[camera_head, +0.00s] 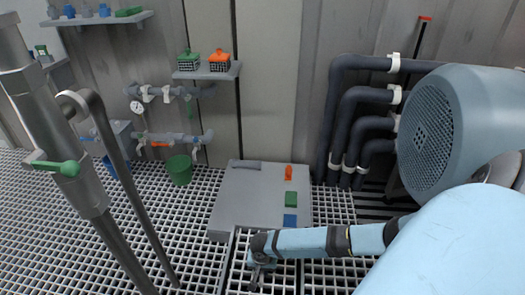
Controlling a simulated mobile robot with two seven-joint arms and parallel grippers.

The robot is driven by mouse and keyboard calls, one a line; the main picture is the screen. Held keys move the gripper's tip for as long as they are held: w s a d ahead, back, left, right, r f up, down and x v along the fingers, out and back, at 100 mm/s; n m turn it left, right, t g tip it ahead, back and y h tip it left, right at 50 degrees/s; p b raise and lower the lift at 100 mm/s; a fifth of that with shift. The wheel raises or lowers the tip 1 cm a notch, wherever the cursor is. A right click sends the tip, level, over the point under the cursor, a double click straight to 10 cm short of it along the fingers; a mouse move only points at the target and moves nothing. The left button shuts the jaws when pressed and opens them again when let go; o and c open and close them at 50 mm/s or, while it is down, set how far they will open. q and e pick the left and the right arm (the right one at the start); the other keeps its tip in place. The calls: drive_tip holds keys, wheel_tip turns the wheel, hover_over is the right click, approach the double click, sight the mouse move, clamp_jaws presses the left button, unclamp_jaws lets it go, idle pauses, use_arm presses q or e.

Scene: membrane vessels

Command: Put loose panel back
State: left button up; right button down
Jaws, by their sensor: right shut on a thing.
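A floor grating panel (285,280) with a dark outline lies at the bottom middle of the head view, in front of the grey box. It looks like the loose panel; its near part is cut off by the picture's lower edge. My right gripper (257,282) comes in from the right on a light blue arm and points down at this panel. Its fingers are shut on the panel's grating, though the grip itself is small and partly hidden. Whether the panel is level with the surrounding floor I cannot tell. My left gripper is not in view.
A low grey box (240,200) with small orange, green and blue pieces stands just beyond the panel. A green bucket (179,170), wall pipes (345,110) and a large blue-grey housing (470,120) are around it. Grated floor (180,220) lies open at left, past a metal post.

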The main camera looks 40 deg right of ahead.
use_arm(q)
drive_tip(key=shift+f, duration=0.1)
use_arm(e)
drive_tip(key=shift+f, duration=0.35)
drive_tip(key=c, duration=1.1)
unclamp_jaws()
drive_tip(key=shift+o, duration=0.2)
wheel_tip(320, 180, up, 2)
drive_tip(key=shift+r+p, duration=0.15)
drive_tip(key=shift+p, duration=0.55)
wheel_tip(320, 180, up, 6)
drive_tip(key=p, duration=0.3)
drive_tip(key=shift+s+a+p, duration=0.1)
drive_tip(key=shift+a+p, duration=0.05)
drive_tip(key=shift+p, duration=0.15)
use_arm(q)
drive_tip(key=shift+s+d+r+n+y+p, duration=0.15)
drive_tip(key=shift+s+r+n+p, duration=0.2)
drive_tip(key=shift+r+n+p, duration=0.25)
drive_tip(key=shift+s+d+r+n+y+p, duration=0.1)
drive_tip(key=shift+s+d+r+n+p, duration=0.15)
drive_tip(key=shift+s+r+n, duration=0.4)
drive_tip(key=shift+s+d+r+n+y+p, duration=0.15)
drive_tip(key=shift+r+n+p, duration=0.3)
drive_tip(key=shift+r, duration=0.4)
use_arm(e)
drive_tip(key=shift+a+r, duration=0.1)
drive_tip(key=shift+r, duration=2.65)
